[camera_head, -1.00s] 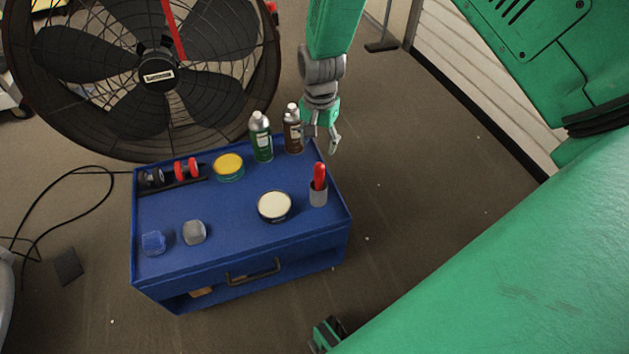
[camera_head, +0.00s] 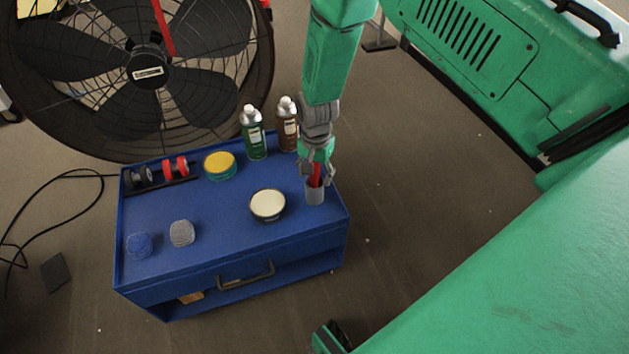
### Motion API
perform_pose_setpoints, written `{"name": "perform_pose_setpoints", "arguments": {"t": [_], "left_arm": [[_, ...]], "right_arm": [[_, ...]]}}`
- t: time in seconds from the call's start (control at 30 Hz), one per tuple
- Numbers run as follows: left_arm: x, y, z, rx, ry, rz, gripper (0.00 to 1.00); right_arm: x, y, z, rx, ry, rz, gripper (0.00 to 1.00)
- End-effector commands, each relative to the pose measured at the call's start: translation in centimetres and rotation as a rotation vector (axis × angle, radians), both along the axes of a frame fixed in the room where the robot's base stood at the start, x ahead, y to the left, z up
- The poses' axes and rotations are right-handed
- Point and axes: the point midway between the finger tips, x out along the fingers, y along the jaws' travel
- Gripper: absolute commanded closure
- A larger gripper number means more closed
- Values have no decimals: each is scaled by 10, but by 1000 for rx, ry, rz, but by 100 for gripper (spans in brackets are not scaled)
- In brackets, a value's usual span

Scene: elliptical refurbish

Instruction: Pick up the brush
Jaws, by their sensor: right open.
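The brush (camera_head: 316,172) has a red handle and stands upright in a grey cup (camera_head: 314,194) at the right end of the blue cart top. My right gripper (camera_head: 315,180) points down over the cup. Its open fingers are on either side of the red handle and partly hide it. I cannot tell whether they touch it. The brush's lower end is hidden in the cup. My left gripper is not clearly seen.
A large fan (camera_head: 140,75) stands behind.

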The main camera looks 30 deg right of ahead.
Motion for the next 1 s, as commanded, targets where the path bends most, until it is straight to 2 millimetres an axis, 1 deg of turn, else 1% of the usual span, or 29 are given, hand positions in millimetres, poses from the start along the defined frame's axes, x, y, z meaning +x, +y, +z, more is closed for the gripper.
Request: {"name": "perform_pose_setpoints", "arguments": {"t": [0.17, 0.2, 0.27, 0.3, 0.33, 0.63, 0.73, 0.87, 1.0], "left_arm": [[0, 0, 1, 0, -1, 0, 100], [0, 0, 1, 0, -1, 0, 100], [0, 0, 1, 0, -1, 0, 100], [0, 0, 1, 0, -1, 0, 100], [0, 0, 1, 0, -1, 0, 100], [0, 0, 1, 0, -1, 0, 100], [0, 0, 4, 0, -1, 0, 100], [0, 0, 15, 0, -1, 0, 100], [0, 0, 28, 0, -1, 0, 100]], "right_arm": [[1, 1, 1, -1, -3, 1, 50], [1, 1, 1, -1, -3, 1, 54], [1, 1, 1, -1, -2, 1, 75], [1, 1, 1, -1, -2, 0, 89], [1, 1, 1, -1, -2, 0, 100], [1, 0, 1, -1, -3, 0, 100], [1, 0, 7, -1, -3, 0, 100], [2, 0, 30, 0, -5, 0, 100], [1, 0, 60, 0, -5, -1, 100]]}}
